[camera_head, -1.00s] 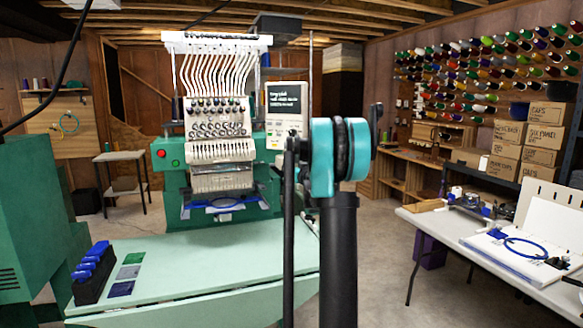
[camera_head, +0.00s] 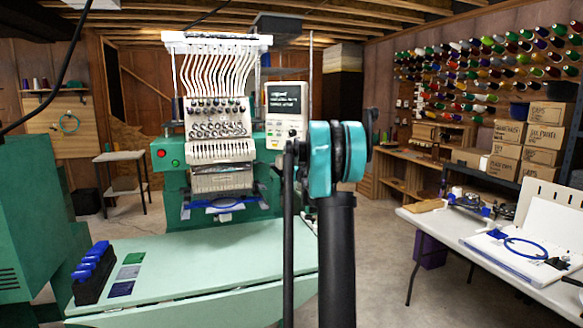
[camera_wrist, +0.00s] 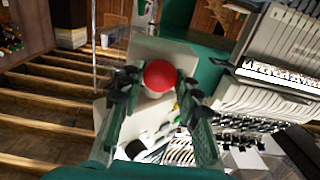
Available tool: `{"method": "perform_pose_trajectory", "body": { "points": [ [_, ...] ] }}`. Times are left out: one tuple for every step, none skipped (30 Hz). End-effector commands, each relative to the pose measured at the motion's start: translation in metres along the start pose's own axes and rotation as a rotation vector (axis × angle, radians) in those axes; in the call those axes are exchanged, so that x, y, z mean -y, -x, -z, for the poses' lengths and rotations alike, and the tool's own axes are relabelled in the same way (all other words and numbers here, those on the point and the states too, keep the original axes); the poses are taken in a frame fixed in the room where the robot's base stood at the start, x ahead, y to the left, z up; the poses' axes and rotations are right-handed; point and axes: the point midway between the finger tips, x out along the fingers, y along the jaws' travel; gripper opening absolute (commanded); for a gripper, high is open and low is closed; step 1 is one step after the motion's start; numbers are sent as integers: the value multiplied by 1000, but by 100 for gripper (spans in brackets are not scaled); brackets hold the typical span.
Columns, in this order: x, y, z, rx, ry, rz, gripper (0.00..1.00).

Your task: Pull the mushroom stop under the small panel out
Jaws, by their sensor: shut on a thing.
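The mushroom stop (camera_wrist: 160,75) shows in the wrist view as a round red head on a pale housing. My gripper (camera_wrist: 158,82) is shut on it, with one green and black finger at either side of the red head. The small panel (camera_head: 284,98) shows in the head view, a pale box with a dark screen on the right of the embroidery machine. In the head view my arm stands in front of the area below the panel, hiding the stop and my gripper.
The green embroidery machine (camera_head: 218,130) stands behind a pale green table (camera_head: 200,265). A separate red button (camera_head: 161,153) sits at the machine's left. A white worktable (camera_head: 500,240) with a hoop is at right. Bare floor (camera_head: 392,220) shows between the tables.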

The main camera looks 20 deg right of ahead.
Motion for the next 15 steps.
{"method": "perform_pose_trajectory", "body": {
  "points": [
    [0,0,0,0,0,0,0],
    [0,0,0,0,0,0,0],
    [0,0,0,0,0,0,0],
    [0,0,0,0,0,0,0],
    [0,0,0,0,0,0,0],
    [0,1,0,0,0,0,0],
    [0,3,0,0,0,0,0],
    [0,5,0,0,0,0,0],
    [0,9,0,0,0,-1,0],
    [0,11,0,0,0,0,0],
    [0,12,0,0,0,0,0],
    [0,12,0,0,0,0,0],
    [0,12,0,0,0,0,0],
    [0,12,0,0,0,0,0],
    [0,12,0,0,0,0,0]
  ]
}}
